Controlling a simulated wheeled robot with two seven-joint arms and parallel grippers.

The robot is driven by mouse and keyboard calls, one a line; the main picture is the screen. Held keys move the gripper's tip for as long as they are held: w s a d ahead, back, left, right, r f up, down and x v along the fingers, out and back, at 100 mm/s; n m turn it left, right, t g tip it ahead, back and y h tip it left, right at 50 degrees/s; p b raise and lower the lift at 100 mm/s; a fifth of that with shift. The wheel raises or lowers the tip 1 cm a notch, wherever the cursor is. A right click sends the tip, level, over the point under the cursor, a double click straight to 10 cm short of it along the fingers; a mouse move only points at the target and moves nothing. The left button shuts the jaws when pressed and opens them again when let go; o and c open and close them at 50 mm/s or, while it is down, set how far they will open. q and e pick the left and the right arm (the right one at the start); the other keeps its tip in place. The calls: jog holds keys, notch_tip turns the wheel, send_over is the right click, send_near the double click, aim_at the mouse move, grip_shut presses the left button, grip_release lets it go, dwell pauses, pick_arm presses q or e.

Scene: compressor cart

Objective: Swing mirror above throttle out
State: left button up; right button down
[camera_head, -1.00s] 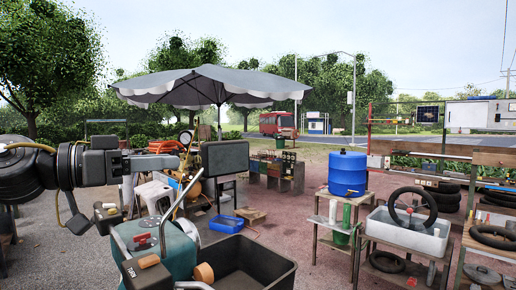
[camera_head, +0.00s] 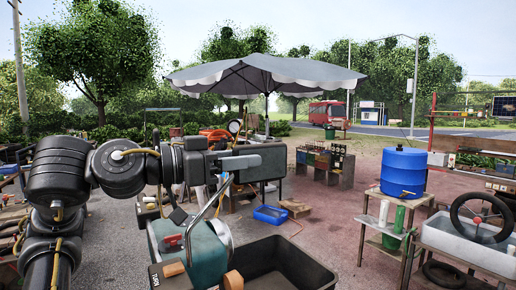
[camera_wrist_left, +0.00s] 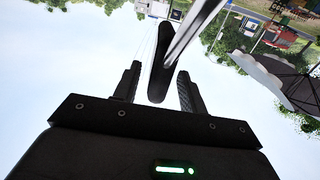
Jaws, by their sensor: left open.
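The mirror (camera_head: 271,174) is a dark rectangular panel at the top of a bent metal rod (camera_head: 209,208), above a teal machine (camera_head: 196,252). A small red part (camera_head: 173,240) sits on the machine; I cannot tell whether it is the throttle. My left gripper (camera_head: 242,162) overlaps the mirror's left part in the head view. In the left wrist view the mirror (camera_wrist_left: 165,55) shows edge-on, its near end between the two open fingers, with space visible on both sides. The gripper is not closed on it. My right gripper is out of view.
A black open bin (camera_head: 272,268) stands beside the machine. A blue drum (camera_head: 403,172) on a stand and a white basin (camera_head: 468,243) with a tyre are at right. A grey umbrella (camera_head: 265,73) stands behind.

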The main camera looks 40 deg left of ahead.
aim_at(257, 183)
pick_arm(q)
jog(key=x, duration=0.1)
jog(key=p+x, duration=0.1)
jog(key=shift+w+d+r, duration=0.1)
jog(key=shift+w+r, duration=0.1)
jog(key=shift+w+d+f, duration=0.15)
jog(key=shift+w+d, duration=0.05)
jog(key=shift+w, duration=0.35)
jog(key=shift+c, duration=0.4)
grip_shut()
